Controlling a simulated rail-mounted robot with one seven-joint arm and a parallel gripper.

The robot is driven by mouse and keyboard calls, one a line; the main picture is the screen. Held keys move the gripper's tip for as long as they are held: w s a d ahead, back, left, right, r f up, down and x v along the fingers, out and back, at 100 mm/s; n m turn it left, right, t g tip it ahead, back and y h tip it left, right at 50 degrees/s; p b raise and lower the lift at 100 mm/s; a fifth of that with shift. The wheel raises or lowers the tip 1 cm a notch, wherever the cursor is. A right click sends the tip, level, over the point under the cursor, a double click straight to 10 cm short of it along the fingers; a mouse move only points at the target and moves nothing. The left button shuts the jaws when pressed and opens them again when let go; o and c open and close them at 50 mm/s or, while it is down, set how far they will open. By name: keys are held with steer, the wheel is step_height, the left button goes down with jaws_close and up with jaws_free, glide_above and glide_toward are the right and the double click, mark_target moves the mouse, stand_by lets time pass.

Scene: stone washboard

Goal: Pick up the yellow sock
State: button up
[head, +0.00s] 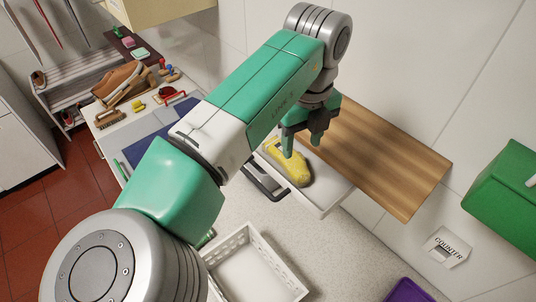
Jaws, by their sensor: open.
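The yellow sock (299,174) lies on a pale, drawer-like tray (330,190) near the middle of the head view. Its long side runs from upper left to lower right. My gripper (304,149) is open and points down at the sock's upper end. The left finger overlaps the sock in the picture and the right finger shows to its right. I cannot tell whether either finger touches it. Part of the sock's upper end is hidden behind the left finger.
A dark handle (262,186) is on the tray's front left. A wooden board (385,160) lies to the right. A white basket (255,265) stands in front, with a purple container (408,291) at lower right. Shoes and brushes crowd the back-left table. Speckled counter (345,255) is bare between.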

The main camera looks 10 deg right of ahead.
mark_target(301, 169)
steer(key=shift+s+d+f+p, duration=0.1)
steer(key=shift+f+p, duration=0.1)
steer(key=shift+f, duration=1.1)
steer(key=shift+s+a+f+p, duration=0.1)
steer(key=shift+s+f+p, duration=0.1)
steer(key=shift+f, duration=1.1)
steer(key=shift+s+d+f+p, duration=0.1)
steer(key=shift+f+p, duration=0.1)
steer(key=shift+f, duration=1.1)
steer(key=shift+w, duration=0.1)
steer(key=c, duration=0.6)
